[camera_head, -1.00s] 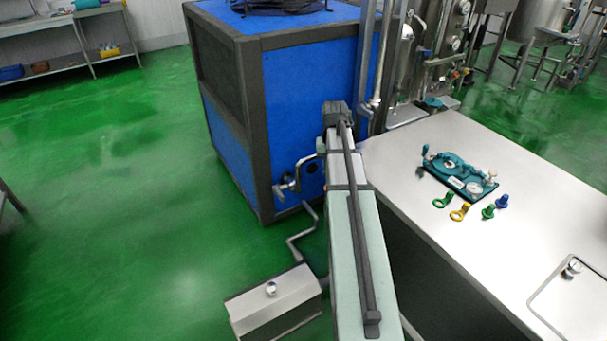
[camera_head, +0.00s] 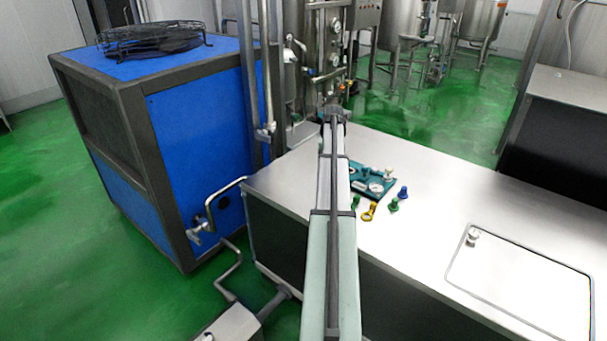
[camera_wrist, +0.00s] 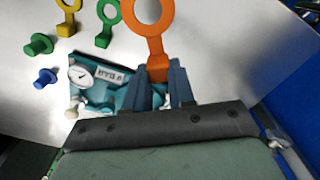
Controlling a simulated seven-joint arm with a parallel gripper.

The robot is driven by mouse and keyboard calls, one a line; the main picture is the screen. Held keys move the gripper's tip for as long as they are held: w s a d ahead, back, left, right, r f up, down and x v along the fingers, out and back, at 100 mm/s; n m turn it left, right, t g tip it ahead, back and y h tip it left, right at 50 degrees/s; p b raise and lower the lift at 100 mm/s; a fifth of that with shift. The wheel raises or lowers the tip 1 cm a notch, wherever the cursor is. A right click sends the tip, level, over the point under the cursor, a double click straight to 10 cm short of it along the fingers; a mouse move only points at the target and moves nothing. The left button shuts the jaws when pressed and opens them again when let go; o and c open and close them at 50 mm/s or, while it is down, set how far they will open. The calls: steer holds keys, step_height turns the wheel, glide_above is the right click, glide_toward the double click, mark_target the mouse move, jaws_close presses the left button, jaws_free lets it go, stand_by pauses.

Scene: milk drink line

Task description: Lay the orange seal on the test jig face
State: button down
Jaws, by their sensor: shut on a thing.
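The orange seal (camera_wrist: 150,45) is a flat ring with a short stem and tab. My gripper (camera_wrist: 163,70) is shut on the tab, and the ring points away from the fingers, above the table. The teal test jig (camera_wrist: 103,94) has a white dial gauge and a label; the gripper covers part of it in the wrist view. In the head view the jig (camera_head: 375,180) lies on the steel table and my arm hides its left part. The gripper fingers and the seal cannot be made out there.
A yellow ring piece (camera_head: 368,211), a green ring piece (camera_wrist: 108,18), a green knobbed piece (camera_head: 394,205) and a blue one (camera_head: 403,192) lie beside the jig. The steel table (camera_head: 440,205) is clear to the right, up to a lidded panel (camera_head: 520,270). A blue cabinet (camera_head: 200,125) stands left.

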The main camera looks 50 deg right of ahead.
steer(key=s+d+m, duration=0.2)
steer(key=s+d, duration=0.1)
steer(key=d, duration=1.2)
steer(key=m, duration=0.3)
glide_above(355, 164)
steer(key=shift+d+f, duration=0.1)
steer(key=shift+f, duration=0.1)
steer(key=shift+f, duration=0.1)
steer(key=shift+f, duration=4.3)
steer(key=shift+f, duration=0.5)
steer(key=c, duration=0.9)
jaws_free()
steer(key=shift+o, duration=0.2)
